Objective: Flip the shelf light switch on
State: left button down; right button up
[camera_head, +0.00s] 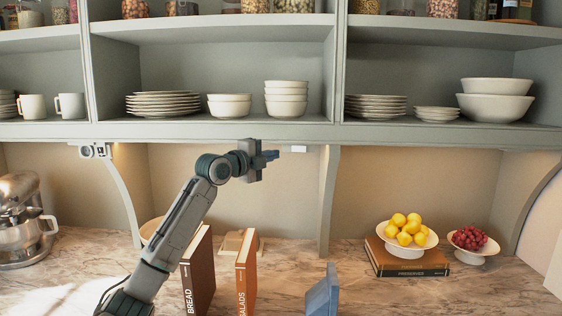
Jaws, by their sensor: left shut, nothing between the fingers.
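My left gripper (271,156) is raised just below the front edge of the shelf, with its fingers shut and pointing right. Nothing is between them. A small white box (299,149) sits on the shelf's underside, a little right of the fingertips; a gap shows between them. Another white fitting with dark round parts (95,151) is under the shelf at the left, with a warm glow beside it. I cannot tell which fitting is the switch or how it is set. My right gripper is not in view.
Upright books (246,272) stand below my left arm. A blue-grey slab (322,294) stands at the front of the marble counter. A mixer (22,225) is at far left.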

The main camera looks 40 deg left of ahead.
pick_arm(q)
jog(key=s+b, duration=0.1)
jog(key=s+a, duration=0.1)
jog(key=s+b, duration=0.1)
jog(key=s, duration=0.1)
jog(key=shift+a+f+b, duration=0.35)
jog(key=shift+f, duration=0.05)
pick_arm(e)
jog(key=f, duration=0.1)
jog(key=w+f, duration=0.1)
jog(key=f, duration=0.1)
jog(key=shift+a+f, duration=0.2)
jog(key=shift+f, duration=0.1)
pick_arm(q)
jog(key=shift+s, duration=0.1)
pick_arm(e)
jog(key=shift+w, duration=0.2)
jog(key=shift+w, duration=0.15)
